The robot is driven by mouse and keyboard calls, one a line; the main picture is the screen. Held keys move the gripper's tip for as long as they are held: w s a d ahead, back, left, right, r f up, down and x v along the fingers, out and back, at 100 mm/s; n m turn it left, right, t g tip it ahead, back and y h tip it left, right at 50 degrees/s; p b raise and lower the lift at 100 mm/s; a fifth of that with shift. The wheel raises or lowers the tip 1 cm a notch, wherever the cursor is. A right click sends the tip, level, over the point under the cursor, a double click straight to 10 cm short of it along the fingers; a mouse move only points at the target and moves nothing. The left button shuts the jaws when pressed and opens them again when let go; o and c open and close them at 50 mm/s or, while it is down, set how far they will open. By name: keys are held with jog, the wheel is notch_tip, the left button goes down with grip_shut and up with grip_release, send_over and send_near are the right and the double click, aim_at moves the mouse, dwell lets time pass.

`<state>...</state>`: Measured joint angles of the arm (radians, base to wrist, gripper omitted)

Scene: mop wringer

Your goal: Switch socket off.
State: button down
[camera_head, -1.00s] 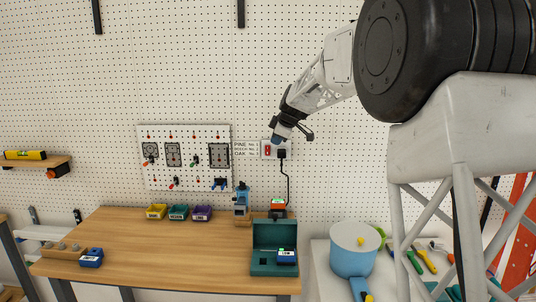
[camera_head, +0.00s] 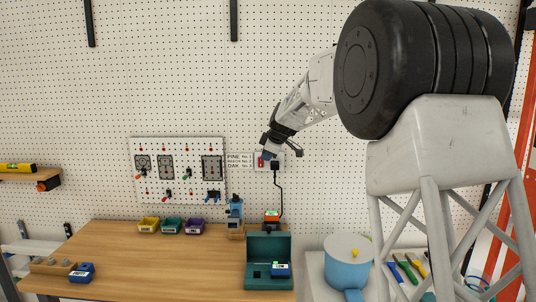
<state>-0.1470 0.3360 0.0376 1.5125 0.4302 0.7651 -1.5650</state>
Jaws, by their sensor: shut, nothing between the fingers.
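The wall socket (camera_head: 261,162) is a small white plate on the pegboard, with a red switch on its left part. A black plug (camera_head: 275,165) sits in its right part, and a black cord runs down from it. My gripper (camera_head: 268,154) is shut and empty, with its tips at the upper middle of the socket in the picture. It partly covers the plate. I cannot tell whether it touches the switch, or which way the switch is set.
A tool board (camera_head: 178,172) hangs left of the socket. A teal case (camera_head: 269,280) and small bins stand on the bench. A blue pot (camera_head: 347,268) stands right.

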aim_at(261, 161)
jog(key=shift+w+a+f, duration=0.45)
jog(key=shift+w+f, duration=0.7)
jog(key=shift+w, duration=0.05)
jog(key=shift+w+a+f, duration=0.5)
jog(key=shift+w+f, duration=0.6)
jog(key=shift+w, duration=0.1)
jog(key=shift+w+a+f, duration=0.45)
jog(key=shift+w+f, duration=0.7)
jog(key=shift+w, duration=0.05)
jog(key=shift+w, duration=0.1)
jog(key=shift+w+f+t, duration=0.15)
jog(key=shift+w+t, duration=0.05)
jog(key=shift+t, duration=0.2)
jog(key=shift+r, duration=0.2)
jog(key=shift+r, duration=0.6)
